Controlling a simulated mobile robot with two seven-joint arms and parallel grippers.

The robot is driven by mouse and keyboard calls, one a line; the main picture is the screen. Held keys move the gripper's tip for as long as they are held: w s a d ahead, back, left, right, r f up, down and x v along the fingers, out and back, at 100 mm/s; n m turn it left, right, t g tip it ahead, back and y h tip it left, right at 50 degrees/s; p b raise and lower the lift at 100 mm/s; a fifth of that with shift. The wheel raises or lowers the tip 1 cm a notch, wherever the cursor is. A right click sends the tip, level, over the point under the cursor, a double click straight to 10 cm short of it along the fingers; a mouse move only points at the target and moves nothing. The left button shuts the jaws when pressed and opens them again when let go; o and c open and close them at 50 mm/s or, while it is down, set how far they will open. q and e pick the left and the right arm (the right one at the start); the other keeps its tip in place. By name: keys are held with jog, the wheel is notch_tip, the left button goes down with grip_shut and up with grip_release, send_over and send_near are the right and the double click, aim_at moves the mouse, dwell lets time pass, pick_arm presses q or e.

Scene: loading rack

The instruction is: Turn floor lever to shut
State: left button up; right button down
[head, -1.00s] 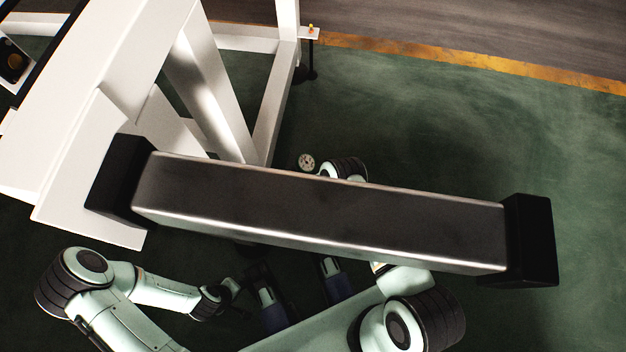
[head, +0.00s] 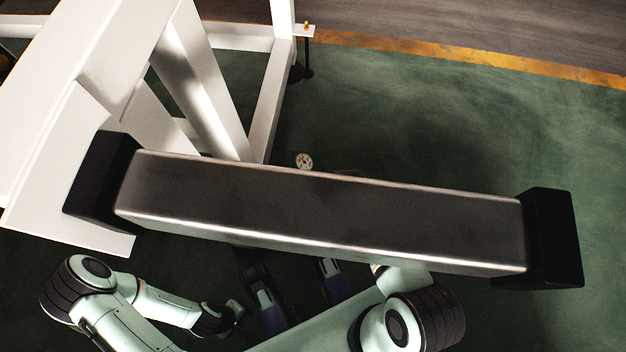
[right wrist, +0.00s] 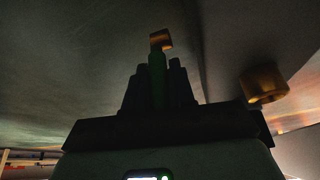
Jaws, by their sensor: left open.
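In the right wrist view, my right gripper (right wrist: 158,72) shows as a dark silhouette pointing up the picture. A thin green bar (right wrist: 157,78) with an orange-yellow end block (right wrist: 161,40) stands between its fingers. This may be the floor lever; the dimness hides whether the fingers press on it. In the head view, the right gripper and the lever are not visible, and a big metal beam covers much of the middle. My left gripper (head: 238,309) is open at the lower left, below the beam, and holds nothing that I can see.
The metal beam with black end caps (head: 320,210) crosses the head view. A white rack frame (head: 110,60) stands at the left. A small white dial (head: 304,161) shows just above the beam. Green floor (head: 450,130) is clear at the right. An orange cylinder (right wrist: 264,86) is beside the right gripper.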

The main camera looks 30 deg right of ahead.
jog(key=shift+w+d, duration=0.1)
jog(key=shift+w, duration=0.05)
jog(key=shift+w+d+f+g+y, duration=0.2)
jog(key=shift+w+g+y, duration=0.1)
jog(key=shift+g+y, duration=0.4)
jog(key=shift+w+d+f+g+y, duration=0.1)
jog(key=shift+w+d+g+y, duration=0.2)
jog(key=shift+g, duration=0.6)
jog(key=shift+w+d+f+g+y, duration=0.15)
jog(key=shift+w+g+y, duration=0.1)
jog(key=shift+g+y, duration=0.45)
jog(key=shift+w+d+f+g+y, duration=0.2)
jog(key=shift+g+y, duration=0.1)
jog(key=shift+g, duration=0.3)
jog(key=c, duration=1)
grip_release()
jog(key=shift+c, duration=0.2)
jog(key=shift+a, duration=0.1)
jog(key=shift+r, duration=0.1)
